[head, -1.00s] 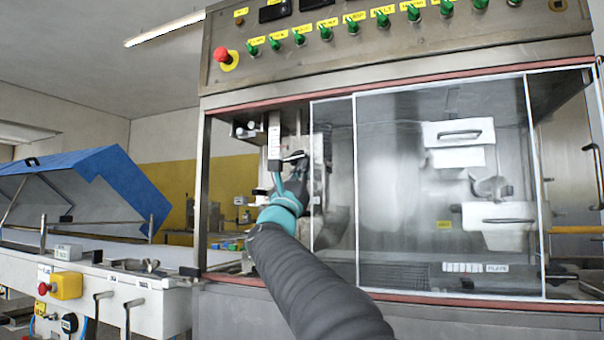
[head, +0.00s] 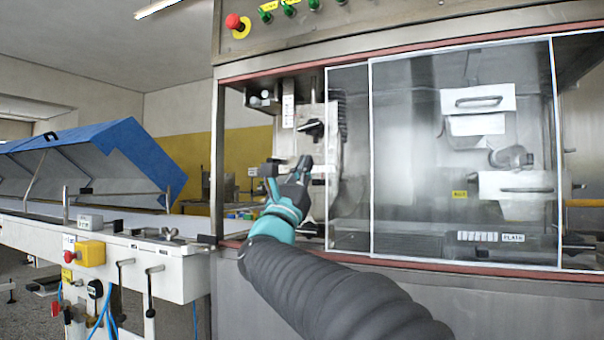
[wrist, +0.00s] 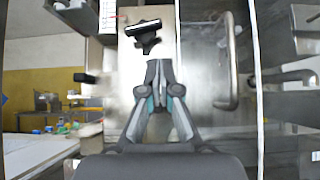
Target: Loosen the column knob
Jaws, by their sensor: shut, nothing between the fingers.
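The column knob (head: 311,128) is a black T-shaped handle on the pale upright plate of the column, inside the left opening of the machine. In the wrist view the knob (wrist: 145,33) is above the fingertips, its bar slightly tilted. My gripper (head: 288,168) is below the knob in the head view, apart from it. In the wrist view my gripper (wrist: 159,66) shows its fingertips together, with nothing held. A white scale strip (head: 288,110) runs down the column left of the knob.
Sliding clear panels (head: 460,160) cover the machine's middle and right. A metal handle (wrist: 229,62) stands right of the fingers in the wrist view. A conveyor with a raised blue cover (head: 120,150) is at the left. A red stop button (head: 233,21) sits above the opening.

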